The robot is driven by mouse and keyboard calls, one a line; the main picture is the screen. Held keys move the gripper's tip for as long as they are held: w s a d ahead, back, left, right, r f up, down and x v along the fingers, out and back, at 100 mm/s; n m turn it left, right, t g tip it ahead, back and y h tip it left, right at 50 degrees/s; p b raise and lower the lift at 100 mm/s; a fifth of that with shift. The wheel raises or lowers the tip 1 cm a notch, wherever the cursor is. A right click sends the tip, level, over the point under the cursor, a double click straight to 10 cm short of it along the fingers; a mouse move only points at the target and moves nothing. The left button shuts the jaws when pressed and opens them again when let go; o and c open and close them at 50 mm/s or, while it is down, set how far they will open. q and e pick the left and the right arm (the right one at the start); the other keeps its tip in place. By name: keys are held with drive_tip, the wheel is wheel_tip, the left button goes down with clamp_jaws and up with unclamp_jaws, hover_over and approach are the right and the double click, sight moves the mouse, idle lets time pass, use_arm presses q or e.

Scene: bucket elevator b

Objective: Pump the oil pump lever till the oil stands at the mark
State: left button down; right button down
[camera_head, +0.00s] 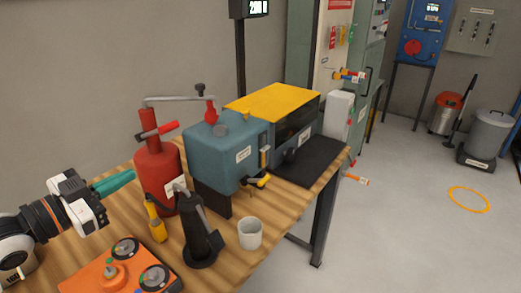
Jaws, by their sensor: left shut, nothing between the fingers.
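A red cylinder (157,180) stands on the wooden bench with a red-gripped lever (158,131) across its upper part; it looks like the oil pump. A grey pipe (178,98) runs above it to a red fitting on the blue-grey tank (212,152). A narrow upright gauge (264,157) is on the tank's front; its oil level and mark are too small to read. My left gripper (131,176), with teal fingers, is shut and empty just left of the cylinder, below the lever; I cannot tell if it touches. My right gripper is out of view.
An orange control box (117,270) lies at the lower left. A yellow-topped machine (275,103) adjoins the tank. The floor at right is mostly clear.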

use_arm(q)
drive_tip(key=n+y+p, duration=0.2)
drive_tip(key=n+p, duration=0.2)
drive_tip(key=n, duration=0.2)
approach(154, 132)
wheel_tip(154, 132, up, 3)
drive_tip(key=s+a, duration=0.2)
wheel_tip(154, 132, up, 6)
drive_tip(key=n+g+h+p, duration=0.2)
drive_tip(key=g, duration=0.1)
drive_tip(key=shift+w+d+n+h, duration=0.25)
drive_tip(key=shift+w+n+h, duration=0.05)
drive_tip(key=shift+w, duration=0.15)
drive_tip(key=shift+r, duration=0.1)
drive_tip(key=w+d+f+p, duration=0.5)
drive_tip(key=d+p, duration=0.1)
drive_tip(key=d, duration=0.2)
drive_tip(key=shift+w+d+f, duration=0.2)
drive_tip(key=shift+d, duration=0.15)
